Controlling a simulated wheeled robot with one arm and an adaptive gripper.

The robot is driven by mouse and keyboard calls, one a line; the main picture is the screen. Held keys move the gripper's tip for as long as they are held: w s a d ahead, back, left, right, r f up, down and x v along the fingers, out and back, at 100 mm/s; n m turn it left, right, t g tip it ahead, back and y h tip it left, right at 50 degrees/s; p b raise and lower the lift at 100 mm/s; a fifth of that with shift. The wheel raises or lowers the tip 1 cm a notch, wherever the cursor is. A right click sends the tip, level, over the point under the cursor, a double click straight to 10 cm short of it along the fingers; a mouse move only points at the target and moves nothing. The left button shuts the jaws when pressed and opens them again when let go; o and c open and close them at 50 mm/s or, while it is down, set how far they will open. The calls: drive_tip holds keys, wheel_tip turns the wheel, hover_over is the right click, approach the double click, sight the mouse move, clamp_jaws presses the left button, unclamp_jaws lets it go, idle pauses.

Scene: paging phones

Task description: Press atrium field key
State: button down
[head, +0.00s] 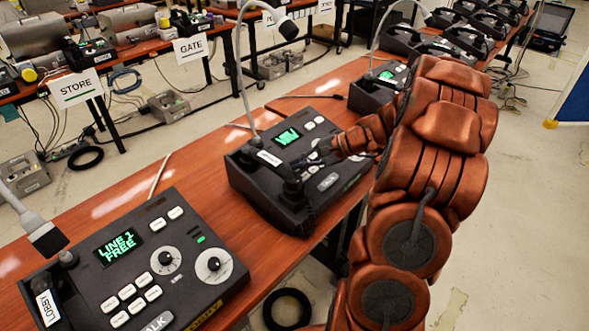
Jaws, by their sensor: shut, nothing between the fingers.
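A black paging phone (247,182) stands on the wooden bench in the middle of the view, with a gooseneck microphone and a green-lit screen (287,137). Its white name tag (269,158) is too small to read, so I cannot tell whether it is the atrium one. My gripper (322,151) is shut and empty, over the key area of this phone. It and my arm hide part of the keys. I cannot tell whether the fingertips touch a key. A pale key (328,182) shows in front of my gripper.
A phone tagged LOBBY (177,225) stands at front left, its screen reading LINE 1 FREE. Another phone (376,90) stands behind my arm. Benches with STORE (76,88) and GATE (190,49) signs are at back left. A black ring (287,309) lies on the floor.

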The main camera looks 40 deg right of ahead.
drive_tip(key=shift+r, duration=0.15)
drive_tip(key=shift+s+r, duration=0.15)
drive_tip(key=shift+r, duration=0.15)
idle(0.3)
drive_tip(key=shift+s+d+r+p, duration=0.1)
drive_tip(key=shift+s+r+p, duration=0.15)
drive_tip(key=shift+r+p, duration=0.55)
drive_tip(key=shift+s+d+r+p, duration=0.1)
drive_tip(key=shift+s+r+p, duration=0.2)
drive_tip(key=shift+r, duration=0.85)
drive_tip(key=shift+s+r+p, duration=0.2)
drive_tip(key=shift+r+p, duration=0.45)
drive_tip(key=shift+r, duration=0.35)
